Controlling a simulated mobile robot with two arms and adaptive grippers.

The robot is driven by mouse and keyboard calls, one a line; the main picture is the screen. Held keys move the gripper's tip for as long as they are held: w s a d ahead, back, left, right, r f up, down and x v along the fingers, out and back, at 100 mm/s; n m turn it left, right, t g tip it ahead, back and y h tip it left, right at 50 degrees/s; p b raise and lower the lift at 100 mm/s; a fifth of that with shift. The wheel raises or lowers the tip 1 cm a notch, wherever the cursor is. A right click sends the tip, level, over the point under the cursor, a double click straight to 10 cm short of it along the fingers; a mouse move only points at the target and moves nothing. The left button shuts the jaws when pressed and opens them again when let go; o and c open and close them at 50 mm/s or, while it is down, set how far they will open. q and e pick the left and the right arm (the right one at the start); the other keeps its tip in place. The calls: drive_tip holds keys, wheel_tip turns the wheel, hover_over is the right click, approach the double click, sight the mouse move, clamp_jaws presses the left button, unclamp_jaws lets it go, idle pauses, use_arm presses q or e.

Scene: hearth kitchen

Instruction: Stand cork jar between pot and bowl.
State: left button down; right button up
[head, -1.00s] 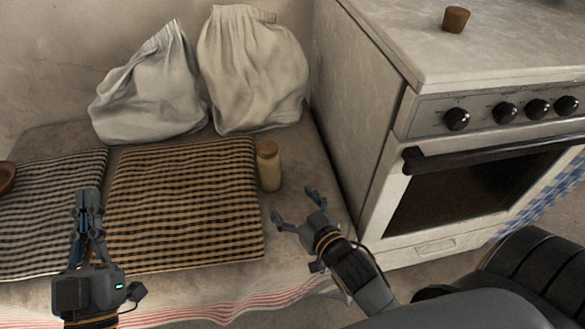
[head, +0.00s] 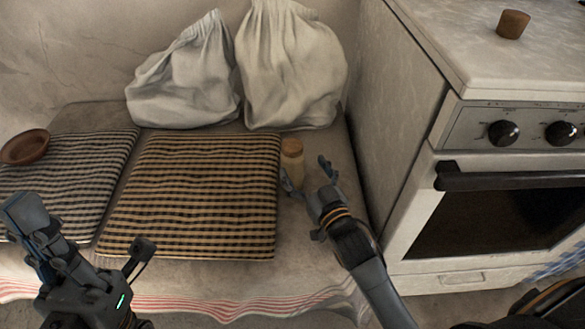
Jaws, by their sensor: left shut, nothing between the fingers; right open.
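The cork jar (head: 292,170), pale with a cork lid, stands upright on the bench, right of the tan checked cushion. My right gripper (head: 306,173) is open beside it, with one fingertip in front of its lower part and the other to its right. I cannot tell whether they touch. A brown bowl (head: 25,147) sits on the grey checked cushion at the far left. A small brown round thing (head: 513,24) stands on the stove top; I cannot tell whether it is the pot. My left gripper (head: 22,212) is shut and empty at the lower left.
Two white cloth sacks (head: 185,80) lean on the wall behind the cushions. The tan checked cushion (head: 195,195) is bare and flat. The stove (head: 395,150) rises as a wall to the right of the bench. A striped cloth edge (head: 220,305) hangs at the front.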

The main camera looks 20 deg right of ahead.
sight(297, 165)
drive_tip(key=shift+w, duration=0.25)
drive_tip(key=w+b, duration=0.1)
drive_tip(key=w, duration=0.1)
drive_tip(key=w+a+b, duration=0.1)
drive_tip(key=w, duration=0.1)
drive_tip(key=shift+w+a+f, duration=0.1)
drive_tip(key=shift+a+f, duration=0.05)
drive_tip(key=shift+f, duration=0.05)
drive_tip(key=shift+w+r+b, duration=0.1)
drive_tip(key=shift+w+b, duration=0.15)
drive_tip(key=shift+b, duration=0.05)
drive_tip(key=shift+c, duration=0.2)
drive_tip(key=c, duration=1.4)
drive_tip(key=shift+r, duration=0.1)
clamp_jaws()
